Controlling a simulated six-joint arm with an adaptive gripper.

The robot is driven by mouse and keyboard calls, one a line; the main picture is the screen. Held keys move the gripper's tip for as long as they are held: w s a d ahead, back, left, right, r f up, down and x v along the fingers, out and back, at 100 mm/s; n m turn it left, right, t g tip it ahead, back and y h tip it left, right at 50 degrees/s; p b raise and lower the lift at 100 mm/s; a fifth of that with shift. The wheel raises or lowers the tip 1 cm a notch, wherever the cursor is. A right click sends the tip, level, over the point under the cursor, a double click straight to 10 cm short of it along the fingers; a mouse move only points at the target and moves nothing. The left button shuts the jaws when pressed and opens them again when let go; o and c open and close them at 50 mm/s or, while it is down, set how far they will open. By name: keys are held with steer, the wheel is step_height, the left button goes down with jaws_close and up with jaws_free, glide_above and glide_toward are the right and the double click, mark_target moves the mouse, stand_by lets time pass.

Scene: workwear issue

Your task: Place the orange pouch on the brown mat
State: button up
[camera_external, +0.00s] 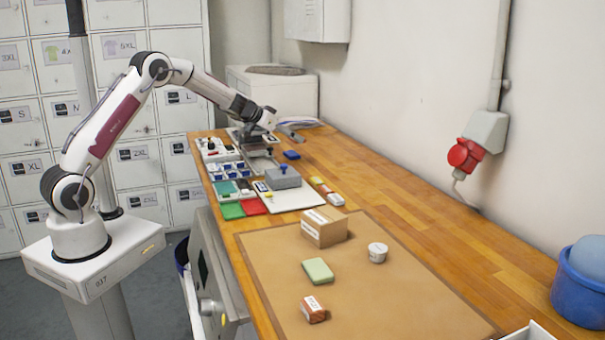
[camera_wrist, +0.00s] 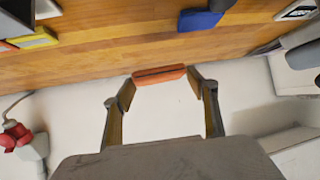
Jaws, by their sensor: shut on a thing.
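My gripper (camera_wrist: 162,82) is shut on the orange pouch (camera_wrist: 159,75), which sits between the two fingertips in the wrist view. In the external view my gripper (camera_external: 262,148) is at the far end of the wooden bench, above or beside the trays; the pouch cannot be made out there. The brown mat (camera_external: 400,288) lies flat on the near part of the bench, well away from my gripper. On it are a cardboard box (camera_external: 324,227), a green block (camera_external: 317,271), a white tub (camera_external: 377,252) and a small orange-brown labelled box (camera_external: 313,309).
Compartment trays (camera_external: 222,170), a grey block with a blue knob (camera_external: 283,177) and a white board (camera_external: 292,200) lie between my gripper and the mat. A blue item (camera_external: 291,155) lies nearby. A blue bucket (camera_external: 582,290) stands at right. The mat's right side is clear.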

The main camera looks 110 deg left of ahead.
mark_target(370, 330)
steer(key=shift+w, duration=0.15)
